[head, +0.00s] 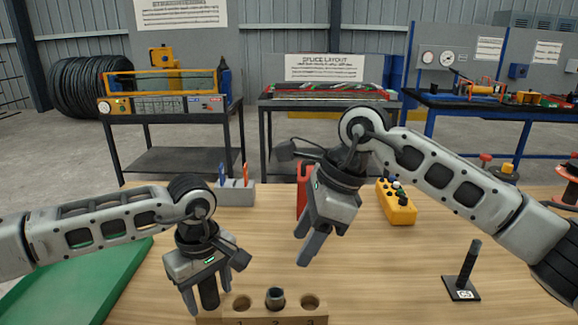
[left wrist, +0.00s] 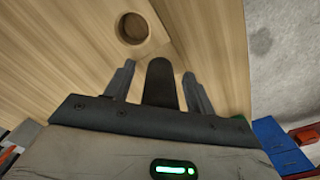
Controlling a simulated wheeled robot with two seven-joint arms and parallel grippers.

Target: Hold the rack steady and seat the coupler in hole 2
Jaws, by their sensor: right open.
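The wooden rack (head: 256,315) is at the bottom of the head view, with holes marked 1, 2 and 3. A dark hollow coupler (head: 275,298) stands in hole 2, its top above the wood; its depth cannot be told. Holes 1 (head: 241,302) and 3 (head: 310,302) look empty. My left gripper (head: 206,293) is open around a dark upright handle at the rack's left end. In the left wrist view the handle (left wrist: 161,82) lies between the fingers, with gaps on both sides. My right gripper (head: 309,248) is open and empty above the table, up and right of the coupler.
A black stand (head: 463,285) with an upright post and a label is at right. A yellow control box (head: 396,203), a red object (head: 303,190) and a grey holder (head: 236,192) stand further back. A green mat (head: 75,285) lies at left.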

